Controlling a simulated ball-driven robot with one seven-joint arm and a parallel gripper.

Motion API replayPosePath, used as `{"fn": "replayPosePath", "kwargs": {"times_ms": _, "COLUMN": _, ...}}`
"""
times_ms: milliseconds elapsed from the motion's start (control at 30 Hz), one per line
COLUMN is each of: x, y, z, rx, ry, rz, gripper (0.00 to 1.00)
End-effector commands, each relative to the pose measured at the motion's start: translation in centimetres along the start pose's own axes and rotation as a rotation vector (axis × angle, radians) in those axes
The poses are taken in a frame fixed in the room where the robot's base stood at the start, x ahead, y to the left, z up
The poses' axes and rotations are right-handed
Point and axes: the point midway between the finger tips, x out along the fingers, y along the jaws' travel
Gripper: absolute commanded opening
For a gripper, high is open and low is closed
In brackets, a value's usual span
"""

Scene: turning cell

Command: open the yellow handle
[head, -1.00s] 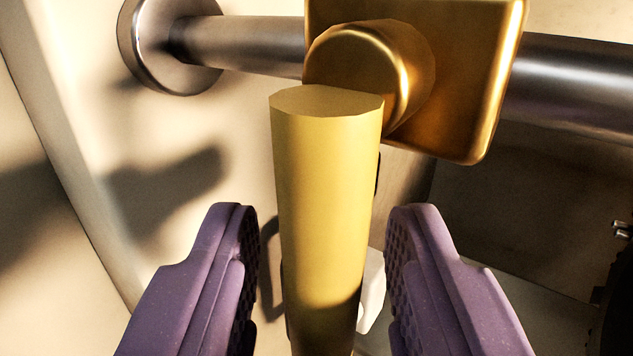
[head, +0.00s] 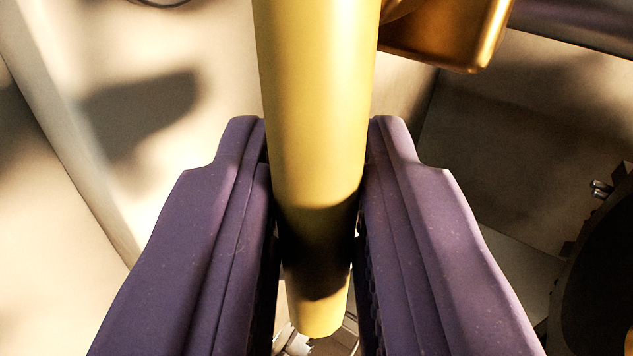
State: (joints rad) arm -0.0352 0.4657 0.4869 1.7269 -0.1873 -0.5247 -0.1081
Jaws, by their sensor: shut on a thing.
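The yellow handle (head: 318,90) is a smooth round bar that runs from the top edge down between the jaws of my gripper (head: 318,160). My gripper has two purple fingers, one on each side of the handle, and they are shut on it. The handle's rounded lower end shows between the fingers, partly in shadow. The handle's upper end is out of the picture. A brass-coloured block (head: 450,35) shows at the top, behind and right of the handle.
A cream wall panel (head: 60,110) is on the left, with a dark shadow on it. A grey pipe (head: 585,25) crosses the top right corner. A dark round part (head: 600,270) stands at the lower right. Small metal parts lie below the handle's end.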

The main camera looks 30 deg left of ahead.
Motion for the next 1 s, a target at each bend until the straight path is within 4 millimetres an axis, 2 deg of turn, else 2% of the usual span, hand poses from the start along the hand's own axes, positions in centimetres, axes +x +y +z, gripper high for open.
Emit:
{"fn": "replayPosePath", "kwargs": {"times_ms": 433, "x": -0.9, "y": 1.3, "z": -0.3, "rx": -0.297, "ry": -0.196, "rz": 0.000, "gripper": 0.00}}
{"fn": "replayPosePath", "kwargs": {"times_ms": 1000, "x": -1.9, "y": 2.8, "z": -1.7, "rx": -0.695, "ry": -0.462, "rz": 0.000, "gripper": 0.00}}
